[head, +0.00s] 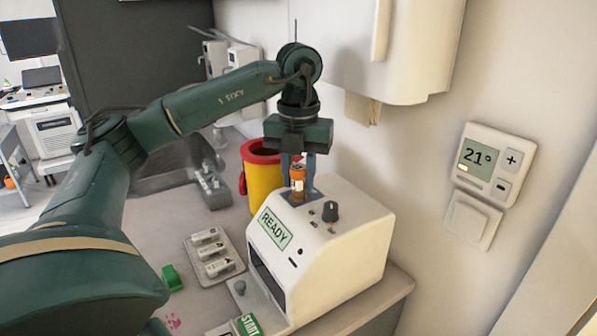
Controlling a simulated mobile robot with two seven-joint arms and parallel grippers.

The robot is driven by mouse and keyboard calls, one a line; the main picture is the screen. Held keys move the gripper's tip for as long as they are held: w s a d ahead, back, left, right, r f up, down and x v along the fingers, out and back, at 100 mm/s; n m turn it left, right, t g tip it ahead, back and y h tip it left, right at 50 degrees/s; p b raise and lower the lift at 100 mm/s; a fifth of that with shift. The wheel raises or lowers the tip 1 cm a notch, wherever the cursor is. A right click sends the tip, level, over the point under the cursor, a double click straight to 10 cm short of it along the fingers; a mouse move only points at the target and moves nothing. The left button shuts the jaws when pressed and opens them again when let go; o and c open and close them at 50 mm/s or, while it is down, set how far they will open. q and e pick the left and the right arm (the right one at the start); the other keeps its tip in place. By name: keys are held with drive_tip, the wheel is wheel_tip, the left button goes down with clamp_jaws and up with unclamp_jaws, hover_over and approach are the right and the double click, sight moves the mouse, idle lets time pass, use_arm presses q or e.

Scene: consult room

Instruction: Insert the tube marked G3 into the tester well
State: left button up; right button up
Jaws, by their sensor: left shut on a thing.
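The white tester (345,252) stands on the counter near its right end. Its screen (273,229) reads READY. My left gripper (298,165) points straight down over the top of the tester and is shut on a tube (297,180) with an orange cap and a white label. The tube is upright, with its lower end at the dark well plate (303,196) on the tester's top. I cannot tell how deep the tube sits in the well, and the mark on its label is too small to read. My right gripper is not in view.
A grey tray (227,276) with several white labelled items lies left of the tester. A green block (172,279) and a green START button (248,325) are nearby. A yellow bin with a red rim (262,186) stands behind. A rack (212,189) sits further left. The wall is close on the right.

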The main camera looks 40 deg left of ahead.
use_arm(q)
drive_tip(key=shift+f+b, duration=0.4)
drive_tip(key=shift+f, duration=0.3)
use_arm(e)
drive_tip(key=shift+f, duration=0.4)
use_arm(q)
drive_tip(key=o, duration=1)
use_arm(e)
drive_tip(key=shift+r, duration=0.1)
use_arm(q)
drive_tip(key=shift+r, duration=0.6)
wheel_tip(320, 180, up, 11)
drive_tip(key=p, duration=0.4)
drive_tip(key=shift+r, duration=0.1)
drive_tip(key=shift+r+p, duration=0.3)
drive_tip(key=shift+r, duration=0.15)
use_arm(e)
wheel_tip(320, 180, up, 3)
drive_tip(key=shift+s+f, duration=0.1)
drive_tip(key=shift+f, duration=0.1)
